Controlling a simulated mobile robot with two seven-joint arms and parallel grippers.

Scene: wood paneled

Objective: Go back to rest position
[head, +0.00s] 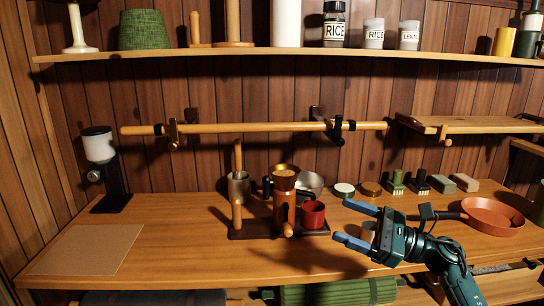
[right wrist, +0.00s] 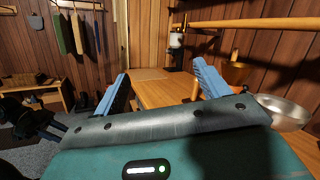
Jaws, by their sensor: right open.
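My right gripper (head: 355,224) is open and empty. It reaches in from the lower right of the head view, over the front right part of the wooden counter (head: 190,235), with its blue fingertips pointing left toward the coffee stand (head: 262,232). Its two blue fingers also show in the right wrist view (right wrist: 160,85), spread apart with nothing between them.
A red cup (head: 313,214) stands on the coffee stand. An orange pan (head: 490,217) lies right of my gripper. A grinder (head: 104,165) and a flat board (head: 85,250) are at the left. A shelf (head: 270,52) and rail (head: 240,128) cross above. The counter's left middle is clear.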

